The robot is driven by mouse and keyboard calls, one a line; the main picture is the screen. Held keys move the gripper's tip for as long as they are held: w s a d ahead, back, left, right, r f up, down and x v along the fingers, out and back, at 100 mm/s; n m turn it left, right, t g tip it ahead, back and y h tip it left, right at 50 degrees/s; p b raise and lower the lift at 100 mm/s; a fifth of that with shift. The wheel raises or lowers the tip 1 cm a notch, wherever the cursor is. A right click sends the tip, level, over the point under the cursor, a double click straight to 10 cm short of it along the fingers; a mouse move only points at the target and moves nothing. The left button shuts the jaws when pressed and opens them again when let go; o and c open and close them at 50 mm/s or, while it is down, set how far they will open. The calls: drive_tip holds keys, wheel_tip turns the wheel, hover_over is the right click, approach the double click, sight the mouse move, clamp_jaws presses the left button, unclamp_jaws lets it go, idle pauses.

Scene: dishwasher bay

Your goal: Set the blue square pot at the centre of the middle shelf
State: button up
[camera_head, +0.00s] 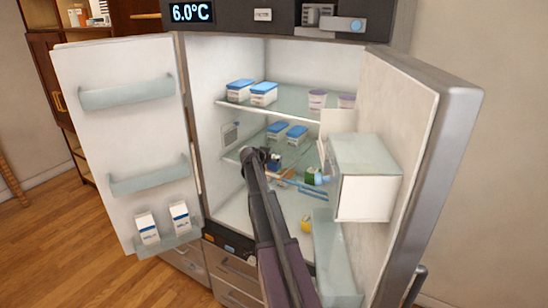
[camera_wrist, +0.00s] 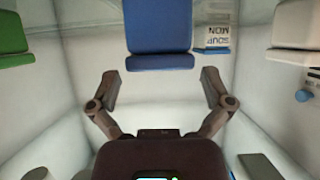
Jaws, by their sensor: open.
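The blue square pot (camera_wrist: 158,40) is at the top middle of the wrist view, ahead of my gripper (camera_wrist: 165,88). The two fingers are spread wide, with a gap between them and the pot, and nothing is held. In the head view my gripper (camera_head: 262,156) reaches into the open fridge at the height of the middle shelf (camera_head: 236,154). A small dark blue patch just beyond the fingers there seems to be the pot (camera_head: 273,168), mostly hidden by my gripper. I cannot tell exactly how it stands on the shelf.
A printed soup container (camera_wrist: 217,38) stands right beside the pot; a green item (camera_wrist: 12,40) is at left. Blue-lidded tubs (camera_head: 288,132) stand farther back. A white box (camera_head: 366,195) juts in at right. The open left door (camera_head: 120,130) and right door (camera_head: 425,150) flank the opening.

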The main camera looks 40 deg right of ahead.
drive_tip(key=p+v, duration=0.4)
drive_tip(key=v, duration=0.5)
drive_tip(key=shift+a, duration=0.25)
idle(0.4)
drive_tip(key=s+a+f+n+g+y, duration=0.1)
drive_tip(key=s+a+f+n+y, duration=0.2)
drive_tip(key=s+a, duration=0.6)
drive_tip(key=s+a+f+n+g+y, duration=0.2)
drive_tip(key=s+a+n, duration=0.4)
drive_tip(key=a, duration=1.2)
drive_tip(key=s+a+f+n+g+y, duration=0.1)
drive_tip(key=s+a+f+n+y, duration=0.3)
drive_tip(key=s+a, duration=0.8)
drive_tip(key=a+y, duration=0.2)
drive_tip(key=shift+a+f+g, duration=0.3)
drive_tip(key=shift+a+g, duration=0.1)
